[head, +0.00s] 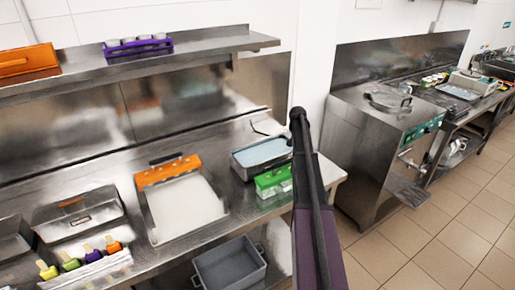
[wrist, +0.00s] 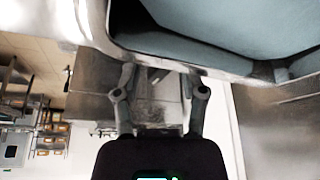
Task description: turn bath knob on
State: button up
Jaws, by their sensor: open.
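A metal bath with pale blue contents (head: 262,154) sits on the steel counter near its right end. In the wrist view, a large pale blue surface with a shiny rim (wrist: 215,30) fills the top, very close; it looks like the bath. I cannot make out the bath knob in either view. My gripper (wrist: 160,78) is open, its two fingers apart just below that rim, with nothing seen between them but grey steel surfaces. In the head view my dark arm stands right of the bath and the gripper itself cannot be made out.
A green item (head: 274,181) lies in front of the bath. An orange-backed white tray (head: 185,209) and popsicles (head: 90,254) are further left. A grey crate (head: 229,266) sits below. A steel machine with a green panel (head: 424,128) stands right, beyond open floor (head: 405,250).

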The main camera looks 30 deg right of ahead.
jog(key=shift+d+n+t+y, duration=0.1)
jog(key=shift+n+t+y, duration=0.4)
jog(key=shift+n, duration=1.15)
jog(key=shift+n+t+y, duration=0.4)
jog(key=shift+n+t, duration=0.1)
jog(key=shift+n, duration=1.15)
jog(key=shift+d+n+y, duration=0.1)
jog(key=shift+n+y, duration=0.5)
jog(key=shift+n, duration=0.9)
jog(key=shift+n+y, duration=0.6)
jog(key=shift+n, duration=0.9)
jog(key=p+v, duration=1.3)
jog(key=v, duration=0.1)
jog(key=s+a, duration=0.2)
jog(key=a, duration=1.2)
jog(key=s+a+f+g, duration=0.1)
jog(key=s+a, duration=0.2)
jog(key=a, duration=1.2)
jog(key=shift+s+a+g, duration=0.2)
jog(key=shift+s+g, duration=0.1)
jog(key=shift+f, duration=0.15)
